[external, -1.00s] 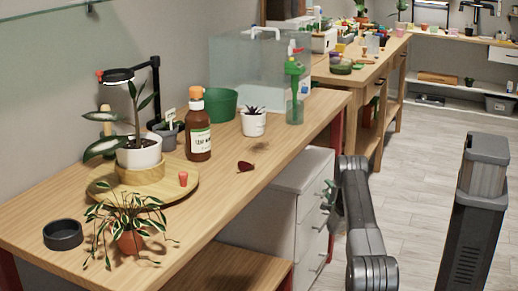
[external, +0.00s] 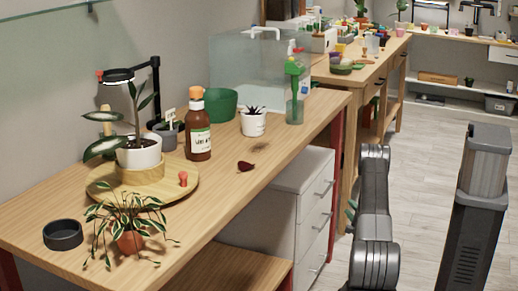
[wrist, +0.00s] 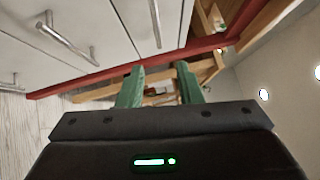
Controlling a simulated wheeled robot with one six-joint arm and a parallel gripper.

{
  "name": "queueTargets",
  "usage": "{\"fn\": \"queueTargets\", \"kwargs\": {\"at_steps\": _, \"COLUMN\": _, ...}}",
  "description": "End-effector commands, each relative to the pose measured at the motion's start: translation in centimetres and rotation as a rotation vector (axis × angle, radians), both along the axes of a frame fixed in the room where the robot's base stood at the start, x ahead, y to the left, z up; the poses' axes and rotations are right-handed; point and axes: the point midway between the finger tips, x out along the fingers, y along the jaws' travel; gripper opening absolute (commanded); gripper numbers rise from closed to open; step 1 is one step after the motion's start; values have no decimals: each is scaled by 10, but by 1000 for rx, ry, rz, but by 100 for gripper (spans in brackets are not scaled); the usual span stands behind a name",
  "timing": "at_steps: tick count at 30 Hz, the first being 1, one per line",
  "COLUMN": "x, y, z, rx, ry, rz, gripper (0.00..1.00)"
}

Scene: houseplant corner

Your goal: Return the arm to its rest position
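My gripper (wrist: 157,80) shows in the wrist view with its two green fingers apart and nothing between them. In the external view my dark grey arm (external: 374,215) is folded beside the table's right side, over the floor. Only a bit of green finger shows at the arm's left edge there; the rest of the gripper is hidden behind the arm. The gripper is clear of the tabletop and close to the white drawer cabinet (external: 313,215), which fills the upper left of the wrist view.
A red table leg (external: 337,150) stands near my arm. The floor (external: 425,155) behind is clear.

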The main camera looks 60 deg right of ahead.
Motion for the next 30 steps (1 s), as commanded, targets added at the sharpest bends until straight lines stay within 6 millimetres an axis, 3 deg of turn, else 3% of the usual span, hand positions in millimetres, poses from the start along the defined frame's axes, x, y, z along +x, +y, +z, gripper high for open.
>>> {"fn": "queueTargets", "kwargs": {"at_steps": 14, "x": -2, "y": 10, "z": 38, "rx": -63, "ry": 39, "rz": 245, "gripper": 32}}
{"fn": "queueTargets", "kwargs": {"at_steps": 30, "x": -16, "y": 42, "z": 64, "rx": -90, "ry": 105, "rz": 521, "gripper": 32}}
